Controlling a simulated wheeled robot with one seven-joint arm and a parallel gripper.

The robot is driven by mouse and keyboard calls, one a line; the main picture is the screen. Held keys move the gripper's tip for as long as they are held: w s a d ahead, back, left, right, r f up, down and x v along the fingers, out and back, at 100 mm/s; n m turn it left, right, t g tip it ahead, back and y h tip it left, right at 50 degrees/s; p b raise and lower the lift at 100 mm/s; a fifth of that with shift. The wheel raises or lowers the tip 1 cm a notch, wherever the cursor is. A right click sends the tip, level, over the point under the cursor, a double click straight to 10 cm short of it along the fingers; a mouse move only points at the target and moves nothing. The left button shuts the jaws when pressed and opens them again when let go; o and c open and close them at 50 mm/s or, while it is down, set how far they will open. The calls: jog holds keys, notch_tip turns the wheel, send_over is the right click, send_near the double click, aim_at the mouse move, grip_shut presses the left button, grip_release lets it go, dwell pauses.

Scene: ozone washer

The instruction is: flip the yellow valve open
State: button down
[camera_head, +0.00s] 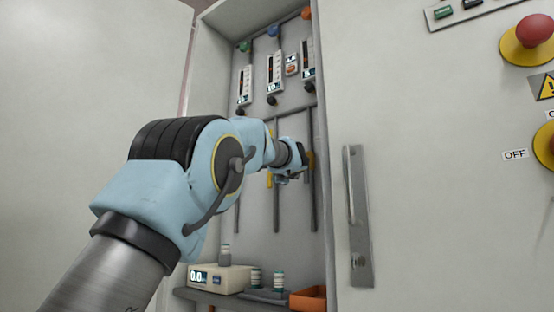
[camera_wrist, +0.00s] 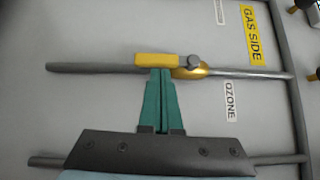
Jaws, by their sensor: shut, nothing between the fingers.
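The yellow valve has a flat yellow handle (camera_wrist: 157,60) and a brass-coloured body (camera_wrist: 190,71) on a grey pipe. In the wrist view the handle lies along the pipe, left of a grey pivot knob (camera_wrist: 194,61). My gripper (camera_wrist: 161,72) has its teal fingers together with nothing between them. The fingertips meet the handle's lower edge in the wrist view; I cannot tell whether they touch it. In the head view my gripper (camera_head: 300,173) is inside the cabinet at the pipes, and it hides most of the valve there.
An OZONE label (camera_wrist: 231,100) and a yellow GAS SIDE label (camera_wrist: 251,34) are beside the pipe. Flow meters (camera_head: 275,73) hang above my arm. A scale (camera_head: 218,279), vials and an orange tray (camera_head: 308,299) stand on the shelf below. The cabinet door (camera_head: 420,200) is at the right.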

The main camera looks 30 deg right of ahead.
jog(key=b+v, duration=0.3)
jog(key=v, duration=0.7)
jog(key=shift+s, duration=0.25)
